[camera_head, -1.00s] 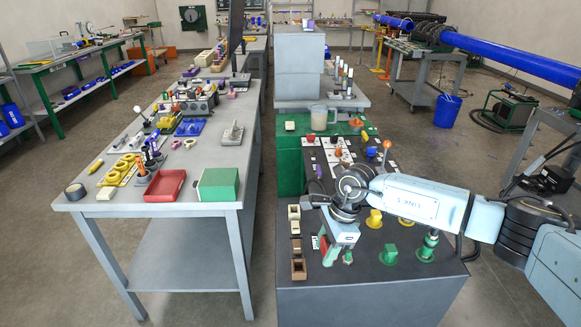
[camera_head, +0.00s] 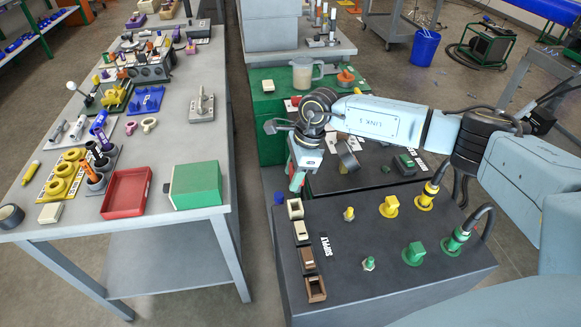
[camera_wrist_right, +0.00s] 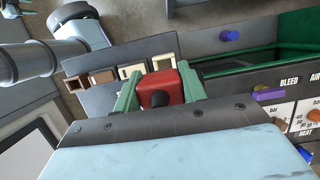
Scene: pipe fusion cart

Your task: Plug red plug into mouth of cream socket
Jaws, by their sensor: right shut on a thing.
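My right gripper (camera_head: 297,180) is above the far left end of the dark cart top. In the right wrist view its green fingers (camera_wrist_right: 157,92) are shut on the red plug (camera_wrist_right: 158,86), a red block with a dark round knob facing the camera. The plug is hidden in the head view. A cream socket (camera_head: 295,209) stands at the far end of a socket row on the cart's left edge, with a second pale one (camera_head: 302,231) beside it. In the right wrist view the cream socket (camera_wrist_right: 163,62) shows just beyond the plug, apparently apart from it. My left gripper is out of view.
Two brown sockets (camera_head: 315,290) continue the row. Yellow and green plugs stand on the cart's right, including a corded green one (camera_head: 456,238). A blue knob (camera_wrist_right: 230,36) and the labelled panel lie right in the wrist view.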

